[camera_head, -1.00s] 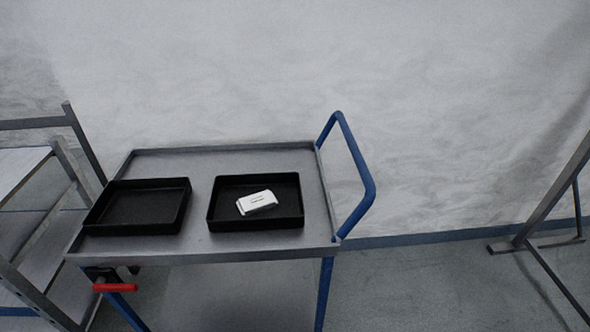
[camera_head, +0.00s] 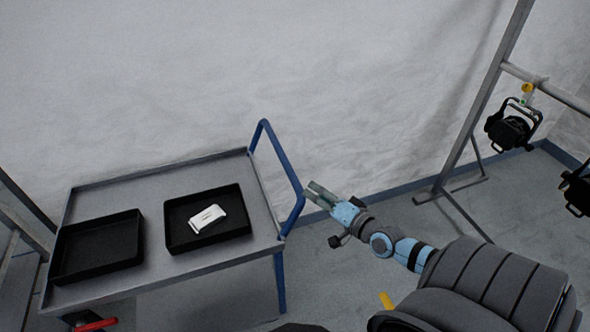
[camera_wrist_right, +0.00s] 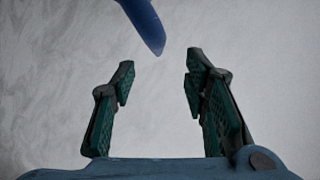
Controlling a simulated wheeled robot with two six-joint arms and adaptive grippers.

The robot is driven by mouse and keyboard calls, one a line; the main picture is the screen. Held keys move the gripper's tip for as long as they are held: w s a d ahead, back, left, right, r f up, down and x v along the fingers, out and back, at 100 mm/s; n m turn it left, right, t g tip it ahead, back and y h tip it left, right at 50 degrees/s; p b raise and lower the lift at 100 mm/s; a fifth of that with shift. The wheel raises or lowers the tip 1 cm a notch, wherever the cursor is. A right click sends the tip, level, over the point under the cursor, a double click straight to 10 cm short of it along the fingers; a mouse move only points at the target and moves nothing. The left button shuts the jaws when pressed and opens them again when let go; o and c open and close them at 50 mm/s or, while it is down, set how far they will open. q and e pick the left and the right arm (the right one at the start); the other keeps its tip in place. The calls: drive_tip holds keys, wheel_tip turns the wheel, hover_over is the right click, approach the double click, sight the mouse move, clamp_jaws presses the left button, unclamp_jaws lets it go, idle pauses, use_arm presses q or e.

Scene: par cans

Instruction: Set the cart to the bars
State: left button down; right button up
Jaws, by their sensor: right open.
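The grey cart (camera_head: 165,172) stands at the left in the head view, with a blue push handle (camera_head: 280,165) on its right end. Two black trays lie on its top, a left one (camera_head: 98,246) and a right one (camera_head: 175,222). My right gripper (camera_head: 312,190) is just right of the handle, pointing toward it. In the right wrist view my right gripper (camera_wrist_right: 158,85) is open with nothing between its fingers. The blue handle (camera_wrist_right: 146,25) shows there beyond the fingertips, apart from them. The bar stand (camera_head: 487,95) is at the right. My left gripper is not in view.
A white packet (camera_head: 207,218) lies in the right tray. A red lever (camera_head: 95,325) shows under the cart's front left. Black lamps (camera_head: 512,130) hang from the stand's bar. A metal rack (camera_head: 25,215) is at the far left. Bare floor lies between cart and stand.

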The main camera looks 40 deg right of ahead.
sight(295, 182)
drive_tip(key=b+x, duration=0.1)
drive_tip(key=x, duration=0.2)
drive_tip(key=b+x, duration=0.2)
drive_tip(key=x, duration=0.1)
drive_tip(key=f+b+x, duration=0.1)
drive_tip(key=x, duration=0.3)
drive_tip(key=shift+d, duration=0.1)
drive_tip(key=shift+w+b, duration=0.35)
drive_tip(key=shift+r, duration=0.1)
clamp_jaws()
